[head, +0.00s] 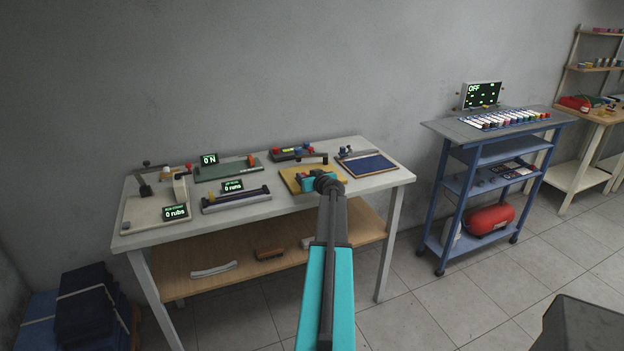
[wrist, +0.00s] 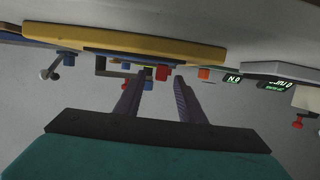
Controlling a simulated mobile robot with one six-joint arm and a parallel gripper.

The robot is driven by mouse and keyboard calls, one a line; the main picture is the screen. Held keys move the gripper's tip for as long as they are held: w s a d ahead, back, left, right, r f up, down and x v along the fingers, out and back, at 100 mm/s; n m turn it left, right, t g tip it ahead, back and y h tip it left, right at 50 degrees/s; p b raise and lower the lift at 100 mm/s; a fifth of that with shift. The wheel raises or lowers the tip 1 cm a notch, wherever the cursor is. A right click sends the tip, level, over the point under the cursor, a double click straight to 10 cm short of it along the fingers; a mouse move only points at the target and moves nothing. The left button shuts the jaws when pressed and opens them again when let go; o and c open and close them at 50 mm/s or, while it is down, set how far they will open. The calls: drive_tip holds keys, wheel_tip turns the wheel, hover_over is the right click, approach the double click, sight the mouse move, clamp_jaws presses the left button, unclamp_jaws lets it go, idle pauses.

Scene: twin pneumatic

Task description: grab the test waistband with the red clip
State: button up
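My gripper (head: 315,183) is over the yellow board (head: 291,174) at the right-middle of the white table (head: 392,178), partly hidden by my arm. In the wrist view the fingers of my gripper (wrist: 163,82) are apart, with nothing seen held between them. A small red block (wrist: 162,73) shows in line with the gap between the fingertips, by the edge of the yellow board (wrist: 150,42). It may be the red clip, but I cannot tell. I cannot clearly make out a waistband in either view.
Around the board stand a dark blue panel (head: 370,163), a green device (head: 228,172), a grey device (head: 236,203) and a white rub tester (head: 150,209). A blue cart (head: 446,190) stands to the right. Floor between table and cart is clear.

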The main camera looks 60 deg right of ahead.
clamp_jaws()
drive_tip(key=shift+r, duration=0.15)
drive_tip(key=shift+r+b, duration=0.45)
drive_tip(key=shift+r, duration=0.35)
drive_tip(key=shift+s+r+b, duration=0.25)
drive_tip(key=shift+r+b, duration=0.15)
drive_tip(key=shift+r, duration=0.35)
drive_tip(key=s+a+r+b, duration=0.1)
drive_tip(key=s+b, duration=0.3)
drive_tip(key=s, duration=1.1)
drive_tip(key=shift+s+r, duration=0.25)
drive_tip(key=shift+r, duration=0.05)
drive_tip(key=shift+a, duration=0.1)
